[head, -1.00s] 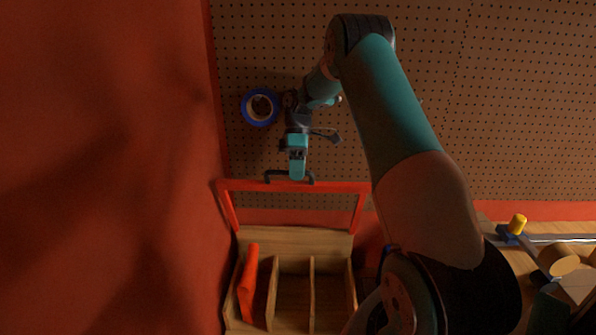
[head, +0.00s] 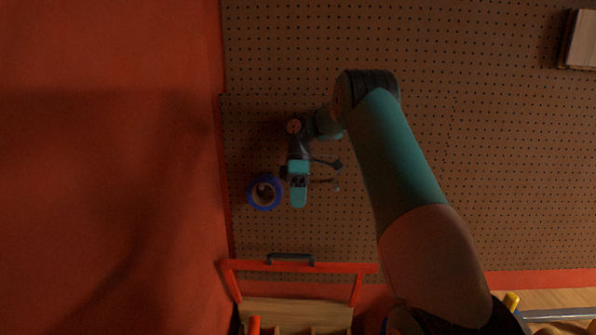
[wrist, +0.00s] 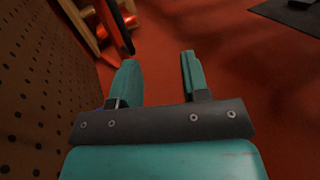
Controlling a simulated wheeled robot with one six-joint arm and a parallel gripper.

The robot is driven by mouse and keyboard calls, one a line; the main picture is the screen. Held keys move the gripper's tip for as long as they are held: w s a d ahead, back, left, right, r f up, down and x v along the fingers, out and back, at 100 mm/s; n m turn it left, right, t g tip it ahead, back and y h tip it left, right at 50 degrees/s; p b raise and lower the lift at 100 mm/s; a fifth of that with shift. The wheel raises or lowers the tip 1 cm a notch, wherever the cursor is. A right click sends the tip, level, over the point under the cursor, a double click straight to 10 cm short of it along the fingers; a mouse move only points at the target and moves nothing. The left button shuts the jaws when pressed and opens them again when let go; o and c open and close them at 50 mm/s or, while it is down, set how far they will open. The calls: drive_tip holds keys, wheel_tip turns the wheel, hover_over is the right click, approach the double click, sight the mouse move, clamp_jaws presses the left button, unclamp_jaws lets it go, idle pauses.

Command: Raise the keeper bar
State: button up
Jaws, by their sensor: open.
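The keeper bar looks like the red bar (head: 335,268) with angled side arms, standing across the far edge of the wooden box (head: 290,312) low in the head view. A dark handle (head: 291,256) sits on its top edge. My gripper (head: 298,204) is open and empty, above the handle in the picture and clearly apart from it. In the wrist view my gripper (wrist: 158,75) shows two separated teal fingers with nothing between them. A red bar and a dark curved piece (wrist: 117,25), probably the bar and handle, show at upper left there.
A pegboard (head: 400,235) fills the back, with a blue tape roll (head: 251,194) left of my gripper. A red surface (head: 110,160) lies left. An orange-red object (head: 254,325) shows at the box's left. A yellow piece (head: 511,301) is at lower right.

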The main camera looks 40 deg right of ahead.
drive_tip(key=shift+r+p, duration=0.95)
drive_tip(key=shift+r, duration=0.55)
